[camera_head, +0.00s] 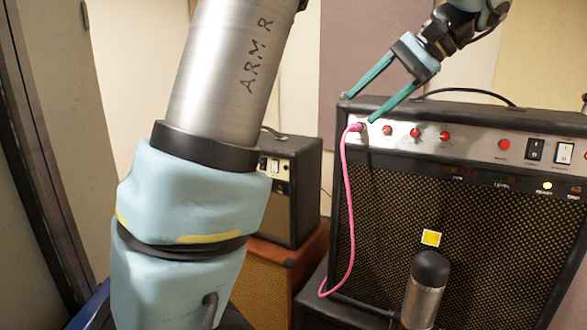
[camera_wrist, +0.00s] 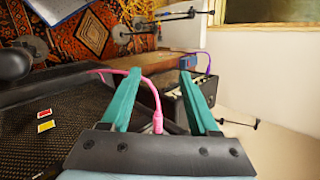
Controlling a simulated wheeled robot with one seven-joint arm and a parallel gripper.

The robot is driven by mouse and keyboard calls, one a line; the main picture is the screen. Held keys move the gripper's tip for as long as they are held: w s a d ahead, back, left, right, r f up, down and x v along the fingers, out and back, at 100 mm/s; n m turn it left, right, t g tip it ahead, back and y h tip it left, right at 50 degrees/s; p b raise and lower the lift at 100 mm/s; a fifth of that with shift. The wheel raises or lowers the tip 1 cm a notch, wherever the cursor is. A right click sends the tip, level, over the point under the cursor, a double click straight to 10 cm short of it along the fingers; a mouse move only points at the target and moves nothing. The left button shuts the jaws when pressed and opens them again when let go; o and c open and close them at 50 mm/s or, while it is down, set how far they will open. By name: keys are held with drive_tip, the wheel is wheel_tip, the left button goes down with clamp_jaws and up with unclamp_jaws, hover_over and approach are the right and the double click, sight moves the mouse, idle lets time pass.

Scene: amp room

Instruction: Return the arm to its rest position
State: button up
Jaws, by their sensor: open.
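My gripper (camera_head: 360,105) is open, its two teal fingers apart just above the top left edge of the large amplifier (camera_head: 440,210). In the wrist view the open fingers (camera_wrist: 155,88) show with nothing held between them. A pink cable (camera_head: 347,190) has its plug at the left end of the amplifier's control panel, close below one fingertip; I cannot tell whether they touch. The cable and its plug (camera_wrist: 157,118) show near the fingers in the wrist view. My arm crosses the left of the head view and hides part of the room.
A microphone (camera_head: 427,285) stands before the amplifier's grille. A smaller black amplifier (camera_head: 290,185) sits on an orange cabinet (camera_head: 275,270) to the left. The wrist view shows a patterned rug (camera_wrist: 90,40), stand bases and a purple cable (camera_wrist: 205,58). Open space lies above the amplifier.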

drive_tip(key=s+a+f+n+h, duration=0.1)
drive_tip(key=a+f+n+h, duration=0.1)
drive_tip(key=a+f, duration=0.4)
drive_tip(key=s+a+f+n+h, duration=0.1)
drive_tip(key=s+a+f+h, duration=0.1)
drive_tip(key=a+f+h, duration=0.2)
drive_tip(key=s+a+f+n+g+h, duration=0.1)
drive_tip(key=a+f+n+h, duration=0.1)
drive_tip(key=a+f, duration=0.8)
wheel_tip(320, 180, down, 8)
drive_tip(key=shift+s+a+r+n+h, duration=0.25)
drive_tip(key=shift+n+h, duration=0.05)
drive_tip(key=shift+h, duration=0.1)
